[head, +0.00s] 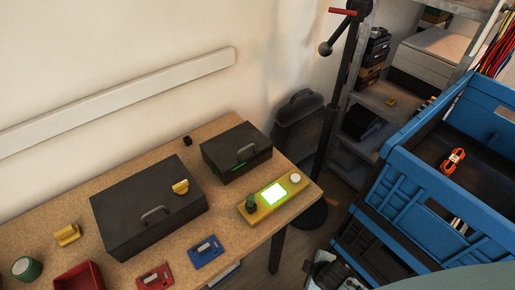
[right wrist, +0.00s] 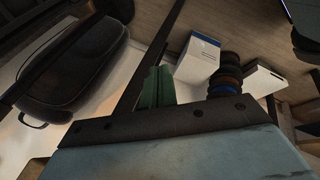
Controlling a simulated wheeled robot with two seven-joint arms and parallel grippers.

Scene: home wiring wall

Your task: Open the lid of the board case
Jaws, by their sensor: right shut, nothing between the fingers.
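Two dark grey cases with lids down stand on the wooden table in the head view. The larger case (head: 140,222) has a grey handle at its front and a small yellow piece on its lid. The smaller case (head: 232,158) stands behind it to the right, with a handle and a green glint on its front. I cannot tell which is the board case. My right gripper (right wrist: 157,76) shows as green fingers in the right wrist view, shut and empty. Neither case is recognisable in that view. My left gripper is not in view.
A yellow device (head: 248,212) with a lit green screen sits at the table's right edge. Red (head: 154,277) and blue (head: 207,252) plates, a red tray (head: 80,277) and a green roll (head: 27,267) lie in front. A blue crate (head: 410,188) stands at right.

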